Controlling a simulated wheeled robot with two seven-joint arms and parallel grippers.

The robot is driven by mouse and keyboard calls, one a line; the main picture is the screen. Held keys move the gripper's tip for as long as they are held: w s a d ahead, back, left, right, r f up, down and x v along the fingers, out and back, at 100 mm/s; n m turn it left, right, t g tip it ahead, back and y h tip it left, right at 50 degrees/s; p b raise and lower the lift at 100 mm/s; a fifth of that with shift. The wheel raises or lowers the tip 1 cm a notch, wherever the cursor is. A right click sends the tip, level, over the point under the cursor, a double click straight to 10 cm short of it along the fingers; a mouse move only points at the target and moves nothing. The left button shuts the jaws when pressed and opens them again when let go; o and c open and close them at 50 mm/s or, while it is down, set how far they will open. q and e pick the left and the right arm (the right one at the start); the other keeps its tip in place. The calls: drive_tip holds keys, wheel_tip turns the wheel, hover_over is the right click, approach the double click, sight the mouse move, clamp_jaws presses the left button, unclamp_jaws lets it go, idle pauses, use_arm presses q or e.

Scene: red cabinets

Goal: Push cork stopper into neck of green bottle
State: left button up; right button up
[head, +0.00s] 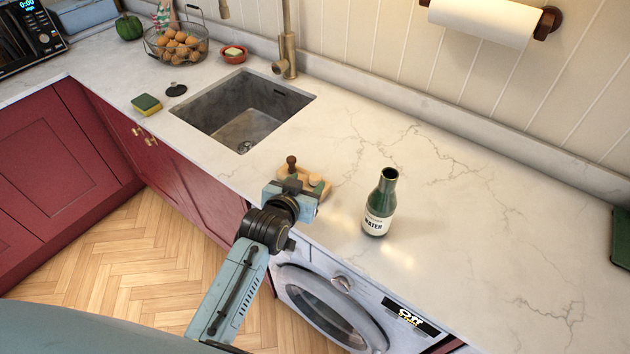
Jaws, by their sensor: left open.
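The green bottle (380,202) stands upright on the counter, with a white label reading WATER and a dark, open-looking neck. A pale round piece (315,179) and a dark brown knob-like piece (291,163) show there; I cannot tell which is the cork stopper. My left gripper (290,187) is open at the tray's near left side and hides part of it. My right gripper is out of view.
A sink (243,112) with a brass tap (287,50) lies behind left. A sponge (146,104), a black plug (176,89) and a wire basket (176,42) stand farther left. A washing machine (335,300) is below.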

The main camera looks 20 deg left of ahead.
sight(315, 177)
use_arm(q)
drive_tip(key=shift+d+x, duration=0.2)
drive_tip(key=shift+x, duration=2.7)
drive_tip(key=shift+c, duration=0.2)
drive_tip(key=c, duration=1)
